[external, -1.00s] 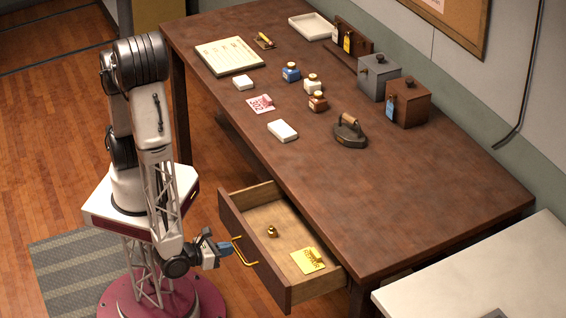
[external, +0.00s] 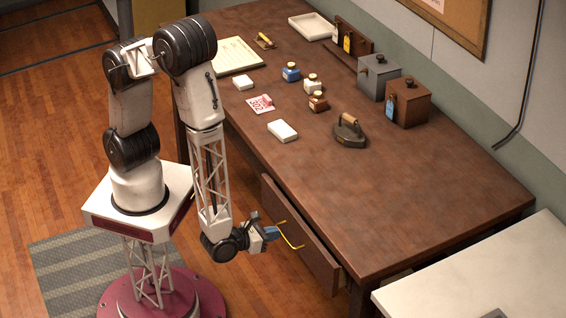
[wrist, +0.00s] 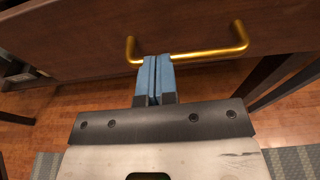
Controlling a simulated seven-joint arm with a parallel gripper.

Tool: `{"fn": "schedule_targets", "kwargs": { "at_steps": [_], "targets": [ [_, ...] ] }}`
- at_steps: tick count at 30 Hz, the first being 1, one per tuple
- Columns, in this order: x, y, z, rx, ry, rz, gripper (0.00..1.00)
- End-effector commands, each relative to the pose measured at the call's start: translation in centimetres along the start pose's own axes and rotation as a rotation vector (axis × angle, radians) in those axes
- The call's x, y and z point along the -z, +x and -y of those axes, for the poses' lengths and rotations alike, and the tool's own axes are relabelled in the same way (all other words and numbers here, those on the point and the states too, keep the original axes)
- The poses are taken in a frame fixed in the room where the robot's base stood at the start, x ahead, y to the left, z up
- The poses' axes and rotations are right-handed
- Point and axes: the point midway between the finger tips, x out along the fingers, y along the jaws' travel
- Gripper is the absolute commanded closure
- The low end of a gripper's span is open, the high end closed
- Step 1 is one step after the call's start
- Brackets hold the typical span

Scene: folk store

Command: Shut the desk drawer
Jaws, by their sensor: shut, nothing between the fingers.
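The desk drawer's dark wooden front (external: 313,250) sits under the desk's near edge, at or close to the desk's side. Its inside is hidden, and I cannot tell whether a small gap is left. The brass handle (external: 292,243) sticks out from the front. In the wrist view, the drawer front (wrist: 80,45) fills the top, with the handle (wrist: 205,54) across it. My gripper (external: 273,233) is shut and empty at the handle. In the wrist view, its blue fingertips (wrist: 155,62) overlap the handle's bar near its left end; contact is unclear.
The wooden desk (external: 420,195) holds a flat iron (external: 349,131), several small bottles, a white block (external: 283,131) and two boxes, all back from the edge. A pale table (external: 480,270) stands at the lower right. Desk legs show beside the drawer in the wrist view.

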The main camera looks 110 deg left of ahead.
Motion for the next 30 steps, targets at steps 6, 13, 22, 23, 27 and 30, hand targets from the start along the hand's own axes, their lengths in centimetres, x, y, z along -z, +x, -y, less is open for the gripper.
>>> {"fn": "schedule_targets", "kwargs": {
  "at_steps": [6, 13, 22, 23, 27, 30],
  "targets": [
    [-0.5, 2.5, -0.1, -0.002, 0.001, 0.0, 1.0],
    [-0.8, 3.7, 0.0, 0.0, 0.0, 0.001, 1.0],
    [-0.9, 4.2, 0.1, -0.004, -0.003, 0.002, 1.0],
    [-1.0, 4.2, 0.1, -0.004, -0.004, 0.002, 1.0],
    [-1.0, 4.2, 0.2, -0.004, -0.005, 0.003, 1.0],
    [-1.0, 4.2, 0.3, -0.004, -0.006, 0.003, 1.0]
  ]
}}
